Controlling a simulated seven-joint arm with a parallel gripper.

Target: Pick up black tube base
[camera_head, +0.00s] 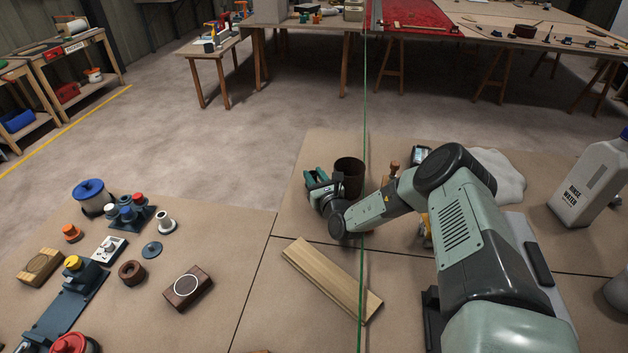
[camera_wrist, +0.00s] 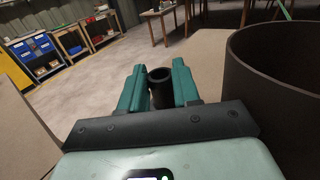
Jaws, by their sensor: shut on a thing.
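My gripper (camera_head: 317,181) is at the far part of the right-hand work table, left of a wide dark cylinder. In the wrist view its two green fingers (camera_wrist: 158,84) are shut on the black tube base (camera_wrist: 161,88), a short dark hollow tube with its open rim facing up. The tube stands between the fingers. Its lower part is hidden by my gripper's dark crossbar. In the head view the tube cannot be made out clearly among the fingers.
The wide dark open cylinder (camera_head: 349,178) stands just right of my gripper and looms large in the wrist view (camera_wrist: 280,95). A wooden board (camera_head: 330,277) lies nearer. A white jug (camera_head: 590,180) stands far right. Blocks and knobs crowd the left table.

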